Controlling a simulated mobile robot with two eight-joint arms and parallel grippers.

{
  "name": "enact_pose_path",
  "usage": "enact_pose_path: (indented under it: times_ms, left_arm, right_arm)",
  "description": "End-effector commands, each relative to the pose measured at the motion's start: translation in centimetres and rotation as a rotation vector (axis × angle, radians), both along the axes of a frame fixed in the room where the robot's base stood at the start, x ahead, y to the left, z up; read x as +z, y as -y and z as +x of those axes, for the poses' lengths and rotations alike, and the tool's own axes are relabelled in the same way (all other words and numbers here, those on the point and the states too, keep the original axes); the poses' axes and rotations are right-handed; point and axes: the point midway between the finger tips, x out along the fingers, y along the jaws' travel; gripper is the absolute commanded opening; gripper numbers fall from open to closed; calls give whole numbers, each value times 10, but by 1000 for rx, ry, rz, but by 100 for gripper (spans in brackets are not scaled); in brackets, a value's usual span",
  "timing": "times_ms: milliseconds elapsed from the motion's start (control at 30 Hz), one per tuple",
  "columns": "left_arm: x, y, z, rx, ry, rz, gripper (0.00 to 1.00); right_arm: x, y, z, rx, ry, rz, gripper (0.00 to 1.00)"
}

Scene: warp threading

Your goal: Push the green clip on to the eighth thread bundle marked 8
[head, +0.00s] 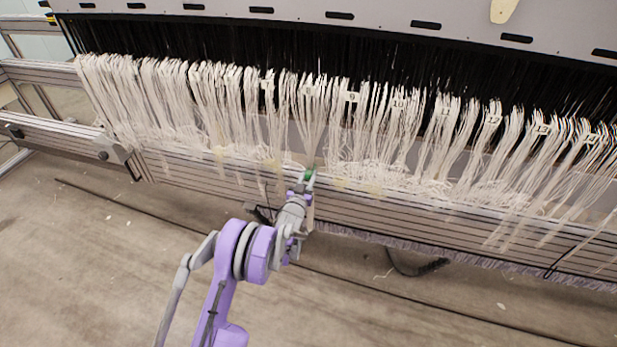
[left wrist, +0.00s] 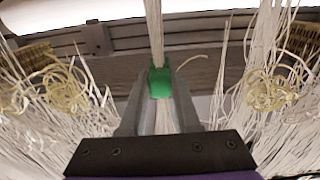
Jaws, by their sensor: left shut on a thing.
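My left gripper (head: 306,184) is shut on the small green clip (head: 309,175) at the lower part of the hanging white threads. In the left wrist view the clip (left wrist: 160,82) sits between the two fingertips of my left gripper (left wrist: 158,92). A gathered white thread bundle (left wrist: 154,35) runs straight up from the clip, and loose threads show below it between the fingers. In the head view this bundle (head: 310,125) hangs just left of the one tagged 9; its own tag is too small to read. Whether the clip fully encloses the threads is hidden. My right gripper is out of view.
Other white bundles with small tags, such as the one marked 9 (head: 351,97), hang close on both sides. A long slatted beam (head: 400,205) runs behind and below them. Yellowish tangled thread coils (left wrist: 66,88) flank the gripper. The floor in front is mostly clear.

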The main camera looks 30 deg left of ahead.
Motion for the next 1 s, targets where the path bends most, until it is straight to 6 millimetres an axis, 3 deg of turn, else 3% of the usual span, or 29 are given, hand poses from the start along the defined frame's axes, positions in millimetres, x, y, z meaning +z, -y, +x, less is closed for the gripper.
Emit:
enact_pose_path:
  times_ms: [900,933,1000]
  left_arm:
    - [1,-1,2,0,1,0,0]
    - [1,-1,2,0,1,0,34]
    - [1,-1,2,0,1,0,47]
  right_arm:
    - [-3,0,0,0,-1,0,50]
    - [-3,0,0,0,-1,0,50]
    - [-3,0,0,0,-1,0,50]
